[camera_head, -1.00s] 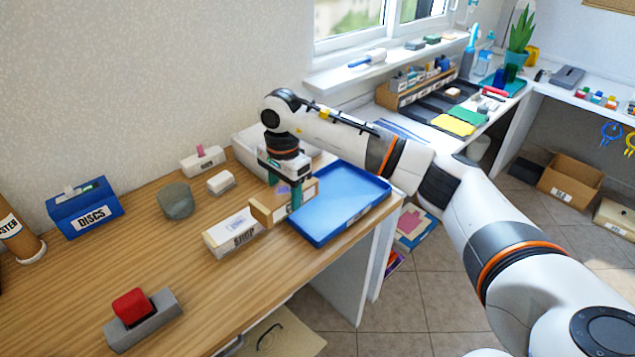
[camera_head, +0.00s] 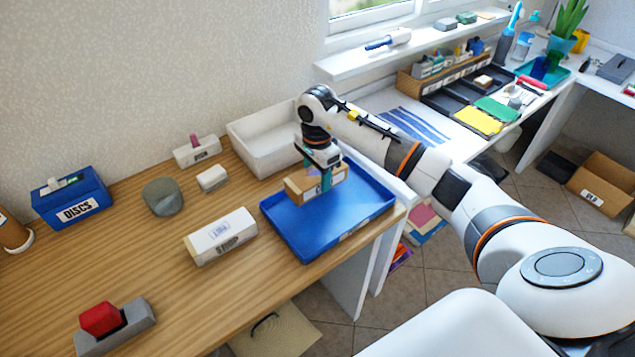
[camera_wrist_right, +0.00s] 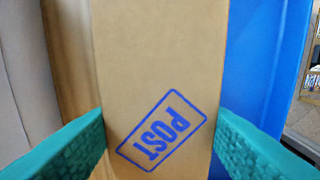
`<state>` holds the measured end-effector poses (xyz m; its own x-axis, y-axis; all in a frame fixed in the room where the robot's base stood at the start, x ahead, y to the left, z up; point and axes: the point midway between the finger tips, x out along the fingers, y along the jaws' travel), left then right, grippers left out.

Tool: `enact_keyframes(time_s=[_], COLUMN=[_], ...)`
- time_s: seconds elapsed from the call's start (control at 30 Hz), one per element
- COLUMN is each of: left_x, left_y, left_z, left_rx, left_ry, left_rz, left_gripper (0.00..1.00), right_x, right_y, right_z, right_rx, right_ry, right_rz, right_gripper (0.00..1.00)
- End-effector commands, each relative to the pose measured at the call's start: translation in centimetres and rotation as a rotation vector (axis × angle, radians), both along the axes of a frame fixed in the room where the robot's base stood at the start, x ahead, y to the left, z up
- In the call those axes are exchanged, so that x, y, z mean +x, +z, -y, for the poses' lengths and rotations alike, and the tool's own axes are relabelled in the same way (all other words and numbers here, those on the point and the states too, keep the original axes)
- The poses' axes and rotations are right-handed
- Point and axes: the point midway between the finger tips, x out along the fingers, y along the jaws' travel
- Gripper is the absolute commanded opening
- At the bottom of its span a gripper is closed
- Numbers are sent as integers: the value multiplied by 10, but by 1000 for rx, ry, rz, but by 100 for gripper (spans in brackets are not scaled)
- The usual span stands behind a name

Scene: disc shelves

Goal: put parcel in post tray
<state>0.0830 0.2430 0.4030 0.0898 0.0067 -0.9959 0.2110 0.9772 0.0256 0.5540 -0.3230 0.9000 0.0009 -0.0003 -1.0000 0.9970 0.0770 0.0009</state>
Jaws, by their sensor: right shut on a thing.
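The parcel is a brown cardboard box (camera_head: 303,191), stamped POST in blue, as the right wrist view shows (camera_wrist_right: 155,60). My right gripper (camera_head: 322,184) is shut on it, with a teal finger on each side. The parcel is over the left part of the blue post tray (camera_head: 285,231); I cannot tell whether it touches the tray floor. The tray looks otherwise empty and lies at the table's right end. Its blue also shows in the wrist view (camera_wrist_right: 265,60). My left gripper is not in view.
A white box labelled SHOP (camera_head: 220,236) lies left of the tray. An empty white bin (camera_head: 265,150) stands behind it.

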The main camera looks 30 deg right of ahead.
Motion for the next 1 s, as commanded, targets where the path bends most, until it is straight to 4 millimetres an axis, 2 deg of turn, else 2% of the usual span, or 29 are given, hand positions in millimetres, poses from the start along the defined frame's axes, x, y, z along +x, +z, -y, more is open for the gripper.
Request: enact_keyframes(time_s=[0.23, 0.6, 0.63, 0.67, 1.0], left_x=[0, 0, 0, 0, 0], left_y=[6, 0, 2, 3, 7], left_z=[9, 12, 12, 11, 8], left_rx=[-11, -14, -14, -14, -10], left_ry=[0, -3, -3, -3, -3], left_rz=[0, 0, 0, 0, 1], left_gripper=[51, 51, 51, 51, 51], right_x=[-1, 0, 0, 0, 0], right_y=[-32, -38, -37, -37, -33], right_z=[-1, 0, 0, 0, -1], right_rx=[2, -1, 0, 0, 1], right_ry=[0, 1, 1, 1, 1], right_rz=[-3, 0, -1, -1, -1], right_gripper=[26, 26, 57, 62, 62])
